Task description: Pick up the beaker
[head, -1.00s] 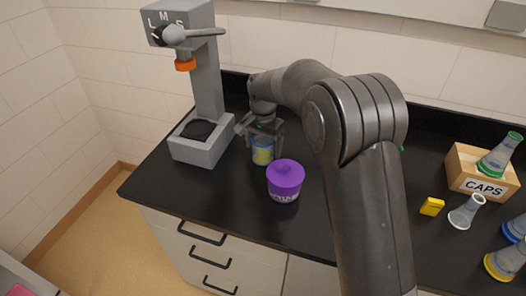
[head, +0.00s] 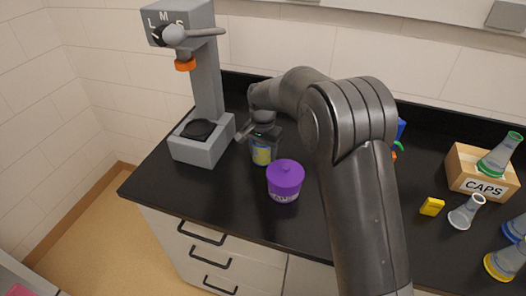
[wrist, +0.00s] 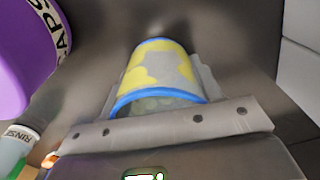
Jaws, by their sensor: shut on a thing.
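The beaker (head: 261,154) stands on the black counter, right of the grey tap stand. It has a yellow and grey pattern. In the wrist view the beaker (wrist: 160,72) shows a blue rim and a blue band at its other end. My gripper (head: 263,137) is at the beaker's upper part and shut on it. The gripper hides the beaker's top in the head view. I cannot tell any gap between the beaker and the counter.
The grey tap stand (head: 203,148) is at left. At right are a CAPS box (head: 468,183), a yellow block (head: 432,206) and several flasks. My arm hides the middle of the counter.

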